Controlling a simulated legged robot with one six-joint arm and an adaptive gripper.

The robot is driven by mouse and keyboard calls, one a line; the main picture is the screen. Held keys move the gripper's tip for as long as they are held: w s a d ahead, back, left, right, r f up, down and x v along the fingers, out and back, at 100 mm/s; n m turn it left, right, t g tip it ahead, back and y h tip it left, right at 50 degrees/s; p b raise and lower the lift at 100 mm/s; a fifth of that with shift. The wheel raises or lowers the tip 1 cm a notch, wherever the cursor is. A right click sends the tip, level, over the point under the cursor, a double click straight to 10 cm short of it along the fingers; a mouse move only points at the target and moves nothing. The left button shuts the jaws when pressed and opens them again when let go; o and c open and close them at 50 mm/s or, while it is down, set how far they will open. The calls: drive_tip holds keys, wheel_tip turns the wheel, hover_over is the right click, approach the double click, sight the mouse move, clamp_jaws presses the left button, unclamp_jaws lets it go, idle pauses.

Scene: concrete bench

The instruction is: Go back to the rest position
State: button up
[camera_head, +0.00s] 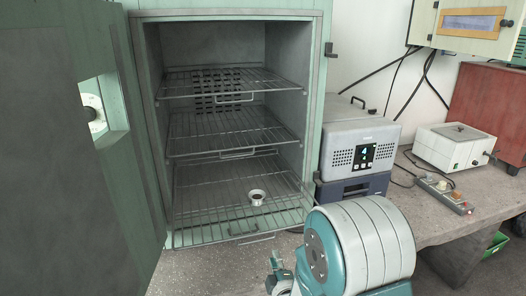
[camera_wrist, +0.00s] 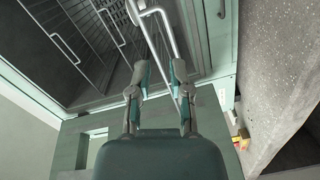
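My gripper (camera_wrist: 159,72) is open in the wrist view, with a clear gap between its two fingertips and nothing held. The curved bar of a wire rack shows just beyond the tips; I cannot tell how far away it is. In the head view, part of my gripper (camera_head: 279,280) shows low in the picture, in front of the cabinet and partly hidden by my arm. The open cabinet (camera_head: 318,80) has several wire racks. A small metal cup (camera_head: 257,202) stands on the lowest rack (camera_head: 205,222), which juts out at the front.
The cabinet door (camera_head: 60,200) stands open at left. A grey box with a display (camera_head: 360,140) stands right of the cabinet. A white hotplate-like device (camera_head: 450,150), a power strip (camera_head: 445,194) and a red-brown box (camera_head: 487,105) are further right.

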drive_tip(key=s+d+r+m+g+h, duration=0.3)
drive_tip(key=s+d+r+m+g, duration=0.35)
drive_tip(key=r+m, duration=0.4)
drive_tip(key=s+d+r+m+g, duration=0.2)
drive_tip(key=s+m, duration=0.1)
drive_tip(key=s, duration=0.7)
drive_tip(key=s+d+r+m+g+h, duration=0.1)
drive_tip(key=s+d+r+m+g, duration=0.2)
drive_tip(key=s, duration=0.7)
drive_tip(key=shift+d+r+m, duration=0.15)
drive_tip(key=shift+d+m, duration=0.15)
drive_tip(key=shift+m, duration=0.15)
